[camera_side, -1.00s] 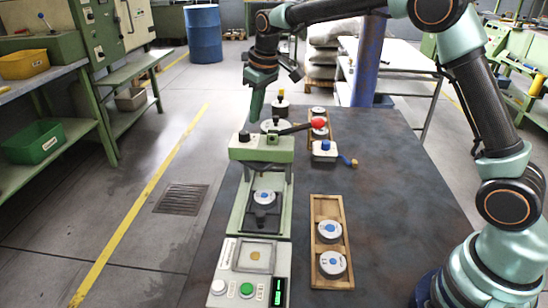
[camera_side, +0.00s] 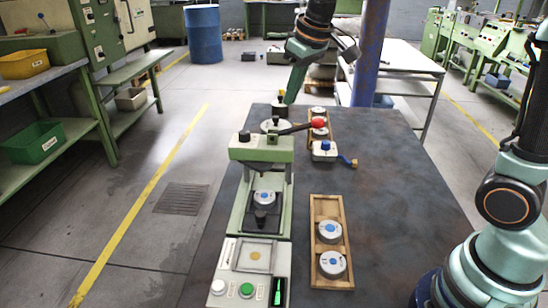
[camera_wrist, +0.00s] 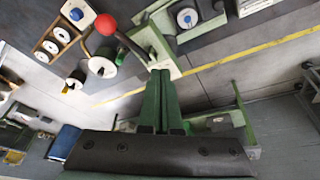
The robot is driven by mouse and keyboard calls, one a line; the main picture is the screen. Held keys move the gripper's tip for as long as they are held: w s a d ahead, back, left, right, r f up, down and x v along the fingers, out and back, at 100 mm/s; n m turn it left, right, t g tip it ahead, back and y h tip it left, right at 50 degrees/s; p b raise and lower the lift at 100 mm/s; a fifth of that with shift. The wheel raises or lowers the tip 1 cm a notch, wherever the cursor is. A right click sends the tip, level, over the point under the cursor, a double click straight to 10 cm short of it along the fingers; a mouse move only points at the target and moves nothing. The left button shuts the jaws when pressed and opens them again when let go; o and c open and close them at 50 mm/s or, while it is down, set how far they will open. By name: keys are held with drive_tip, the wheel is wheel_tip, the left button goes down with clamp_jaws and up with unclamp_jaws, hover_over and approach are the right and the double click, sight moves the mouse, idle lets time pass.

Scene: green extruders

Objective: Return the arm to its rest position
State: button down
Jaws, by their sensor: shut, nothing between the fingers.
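My gripper (camera_side: 291,96) is shut and empty. In the side view it hangs at the far end of the dark table (camera_side: 395,190), tilted, with its tips near the black-knobbed round item (camera_side: 280,109); I cannot tell the exact gap. In the wrist view the closed green fingers (camera_wrist: 161,80) point up the picture, toward the green press (camera_wrist: 160,45). The upper part of my arm is cut off by the top of the side view.
The green press (camera_side: 262,148) with a red-knobbed lever (camera_side: 317,124) stands on the table's left side, a white disc (camera_side: 264,198) in it. A wooden tray (camera_side: 318,204) holds two discs. A blue-knobbed fixture (camera_side: 325,150) and a blue column (camera_side: 368,60) stand farther back.

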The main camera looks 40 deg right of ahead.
drive_tip(key=s+d+f+m+t, duration=0.1)
drive_tip(key=s+d+f, duration=0.1)
drive_tip(key=s, duration=1.4)
drive_tip(key=shift+f+m+t, duration=0.3)
drive_tip(key=shift+f+m, duration=0.1)
drive_tip(key=shift+f, duration=0.15)
